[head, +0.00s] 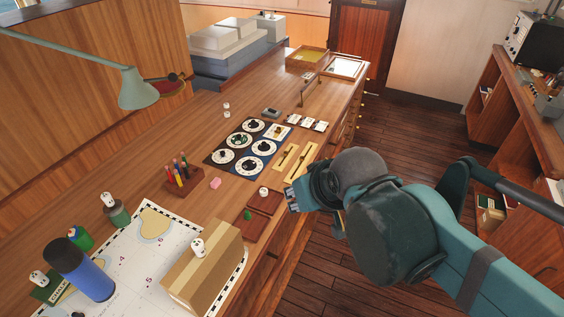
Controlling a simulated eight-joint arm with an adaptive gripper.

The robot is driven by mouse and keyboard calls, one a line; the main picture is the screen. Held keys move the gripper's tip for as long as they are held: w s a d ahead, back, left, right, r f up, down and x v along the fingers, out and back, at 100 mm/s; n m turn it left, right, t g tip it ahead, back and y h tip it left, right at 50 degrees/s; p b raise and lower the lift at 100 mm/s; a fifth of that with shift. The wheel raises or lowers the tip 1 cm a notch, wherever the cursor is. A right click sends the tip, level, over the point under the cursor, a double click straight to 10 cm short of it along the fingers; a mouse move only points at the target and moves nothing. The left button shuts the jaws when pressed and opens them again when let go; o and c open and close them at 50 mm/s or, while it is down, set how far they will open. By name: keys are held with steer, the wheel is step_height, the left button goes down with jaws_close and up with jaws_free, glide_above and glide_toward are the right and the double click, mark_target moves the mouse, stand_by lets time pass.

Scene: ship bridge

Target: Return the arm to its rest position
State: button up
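My gripper (292,200) is at the end of my teal arm, low over the right edge of the long wooden desk (130,177). It is near two small dark wooden trays. The gripper is small and seen from behind the wrist, so I cannot tell whether its fingers are open or shut. I see no object clearly held in it. My arm reaches in from the lower right and hides part of the desk's front and the floor.
A panel of round dials (253,146), brass sliders (290,163) and a pencil block (183,181) are on the desk. A cardboard box (205,275) and a blue cylinder (80,270) stand on the chart (130,245). A green lamp (138,88) overhangs the left. Floor (420,130) is clear behind my arm.

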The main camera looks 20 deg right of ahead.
step_height(320, 180, down, 10)
steer(key=b, duration=0.9)
steer(key=shift+r, duration=0.15)
stand_by(0.8)
